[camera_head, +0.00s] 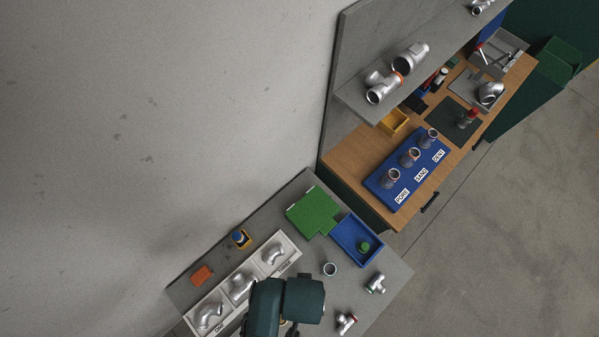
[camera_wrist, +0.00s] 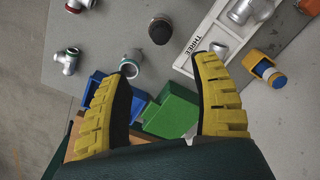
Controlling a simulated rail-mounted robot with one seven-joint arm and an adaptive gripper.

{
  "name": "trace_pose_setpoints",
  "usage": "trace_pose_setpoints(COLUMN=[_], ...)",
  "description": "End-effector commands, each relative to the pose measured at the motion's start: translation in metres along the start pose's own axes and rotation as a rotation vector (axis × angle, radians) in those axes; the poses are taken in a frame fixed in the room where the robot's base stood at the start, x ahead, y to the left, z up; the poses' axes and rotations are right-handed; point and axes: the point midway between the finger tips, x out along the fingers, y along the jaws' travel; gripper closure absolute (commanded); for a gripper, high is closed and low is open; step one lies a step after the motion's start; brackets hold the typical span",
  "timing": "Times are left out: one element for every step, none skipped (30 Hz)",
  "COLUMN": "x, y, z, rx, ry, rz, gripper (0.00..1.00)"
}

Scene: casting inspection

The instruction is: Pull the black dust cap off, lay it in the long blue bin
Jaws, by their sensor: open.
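The black dust cap (camera_wrist: 160,31) shows at the top middle of the wrist view as a dark round end on a fitting standing on the grey table. In the head view my arm seems to hide it. The long blue bin (camera_head: 348,246) lies at the table's far right with a green cap (camera_head: 364,247) in it. Part of the bin (camera_wrist: 88,96) shows behind my left finger in the wrist view. My gripper (camera_wrist: 165,95) is open and empty, its yellow ribbed fingers wide apart above the table. The cap lies beyond the fingertips in that view.
A white tray (camera_head: 262,241) of metal elbows lies to the left. A metal ring (camera_head: 330,269) and two tees (camera_head: 375,284) (camera_head: 347,322) stand on the right. A workbench with a blue fixture (camera_head: 378,185) stands beyond.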

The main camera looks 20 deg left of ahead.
Motion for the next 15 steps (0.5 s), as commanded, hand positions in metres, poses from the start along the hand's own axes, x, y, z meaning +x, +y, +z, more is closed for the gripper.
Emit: trace_pose_setpoints(x=[0.001, 0.001, 0.000, 0.001, 0.003, 0.006, 0.010, 0.014, 0.021, 0.027, 0.033, 0.043, 0.049, 0.056, 0.065], y=[-0.001, -0.001, -0.001, -0.001, -0.001, -0.001, -0.001, -0.001, -0.001, -0.001, -0.001, -0.001, -0.001, -0.001, -0.001], z=[-0.002, -0.002, -0.002, -0.002, -0.002, -0.002, -0.002, -0.003, -0.002, -0.002, -0.003, -0.002, -0.003, -0.003, -0.003], rx=[-0.006, -0.007, -0.006, -0.006, -0.006, -0.005, -0.005, -0.005, -0.005, -0.005, -0.005, -0.005, -0.005, -0.005, -0.005], ry=[0.004, 0.005, 0.005, 0.005, 0.005, 0.005, 0.004, 0.004, 0.003, 0.003, 0.003, 0.003, 0.003, 0.003, 0.004], rz=[0.000, 0.000, 0.000, 0.000, 0.000, 0.000, 0.000, 0.000, 0.000, 0.000, 0.000, 0.000, 0.000, 0.000, 0.000], gripper=[0.36, 0.36, 0.36, 0.36, 0.36, 0.36, 0.36, 0.36, 0.36, 0.36, 0.36, 0.36, 0.36, 0.36, 0.36])
